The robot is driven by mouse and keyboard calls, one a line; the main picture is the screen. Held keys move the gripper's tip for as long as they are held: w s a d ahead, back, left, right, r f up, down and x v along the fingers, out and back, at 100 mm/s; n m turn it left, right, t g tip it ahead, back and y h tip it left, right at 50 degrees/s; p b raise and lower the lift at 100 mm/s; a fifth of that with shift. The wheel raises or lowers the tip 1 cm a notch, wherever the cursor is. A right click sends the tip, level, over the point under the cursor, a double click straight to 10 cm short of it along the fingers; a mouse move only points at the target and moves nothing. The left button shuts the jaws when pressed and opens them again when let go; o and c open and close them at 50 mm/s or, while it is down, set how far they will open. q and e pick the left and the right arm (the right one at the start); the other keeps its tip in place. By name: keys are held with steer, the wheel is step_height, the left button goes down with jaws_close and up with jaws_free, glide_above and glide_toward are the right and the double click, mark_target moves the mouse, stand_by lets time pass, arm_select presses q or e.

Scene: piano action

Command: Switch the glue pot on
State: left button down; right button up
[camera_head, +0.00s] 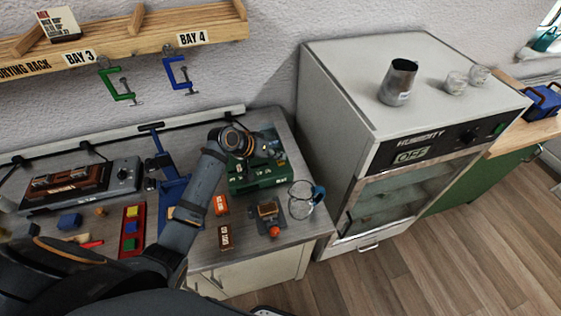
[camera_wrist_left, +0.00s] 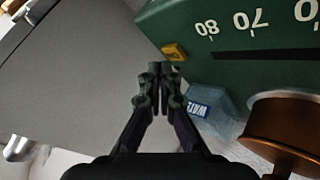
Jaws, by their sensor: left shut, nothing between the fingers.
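The green unit (camera_head: 250,178), which I take to be the glue pot, stands at the back right of the bench. In the left wrist view its green face (camera_wrist_left: 240,85) carries white numbers, a dark slot and a small yellow-orange piece (camera_wrist_left: 175,52) at its edge. A copper-coloured round vessel (camera_wrist_left: 285,130) shows at the right of that view. My left gripper (camera_wrist_left: 157,75) is shut and empty, its tips just beside the yellow-orange piece. Contact cannot be told. In the head view my left wrist hides part of the unit.
A clear jug (camera_head: 302,200) with a blue handle stands front right. A small grey-based device (camera_head: 268,212) and an orange block (camera_head: 221,204) lie near it. The humidity cabinet (camera_head: 340,130) rises on the right.

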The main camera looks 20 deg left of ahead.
arm_select(q)
steer(key=shift+f, duration=0.15)
steer(key=shift+f, duration=0.45)
stand_by(0.6)
steer(key=shift+r+p, duration=0.65)
steer(key=shift+p, duration=0.1)
steer(key=shift+f, duration=0.1)
